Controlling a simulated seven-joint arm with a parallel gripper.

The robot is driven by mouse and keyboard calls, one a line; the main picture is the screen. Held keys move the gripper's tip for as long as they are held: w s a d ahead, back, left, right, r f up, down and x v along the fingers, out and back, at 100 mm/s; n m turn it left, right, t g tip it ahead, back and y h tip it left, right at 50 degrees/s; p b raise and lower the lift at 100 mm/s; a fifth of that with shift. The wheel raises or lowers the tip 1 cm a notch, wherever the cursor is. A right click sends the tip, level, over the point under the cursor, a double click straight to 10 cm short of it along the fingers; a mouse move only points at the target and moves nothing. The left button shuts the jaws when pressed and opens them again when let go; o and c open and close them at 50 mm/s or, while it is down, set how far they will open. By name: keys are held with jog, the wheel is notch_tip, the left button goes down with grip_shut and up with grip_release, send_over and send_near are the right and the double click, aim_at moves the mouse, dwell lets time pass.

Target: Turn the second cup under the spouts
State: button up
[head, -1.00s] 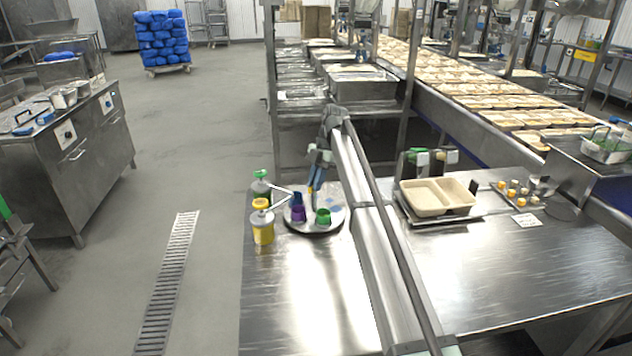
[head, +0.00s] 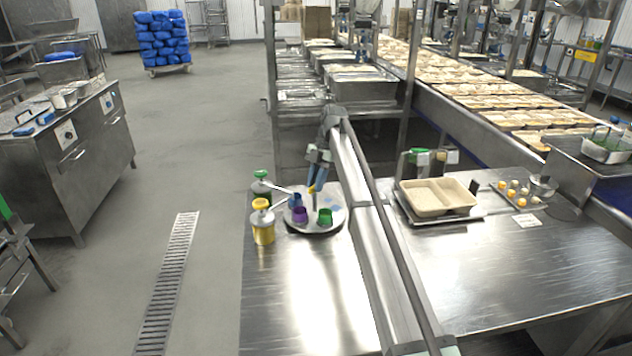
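A round steel turntable (head: 318,230) sits on the left part of the steel table. It carries a purple cup (head: 300,216) at front left, a green cup (head: 325,217) at front right and a blue cup (head: 296,200) behind the purple one. Something small and yellow (head: 311,190) shows at the back, by my fingers. A yellow pump bottle (head: 263,224) and a green-topped one (head: 261,187) stand at left, their spouts (head: 279,195) reaching right to the turntable's left edge near the blue cup. My gripper (head: 316,188) points down over the turntable's back; its finger gap is too small to judge.
A beige two-compartment tray (head: 438,197) rests on a steel plate right of my arm. A holder with several small orange and pale pieces (head: 518,190) lies further right. My arm crosses the table's middle. The table's front right is clear.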

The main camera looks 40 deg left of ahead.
jog(key=shift+o, duration=1.4)
jog(key=shift+r, duration=0.15)
jog(key=shift+w+r, duration=0.25)
jog(key=shift+r, duration=0.2)
jog(key=w+d, duration=0.1)
jog(key=w, duration=1.1)
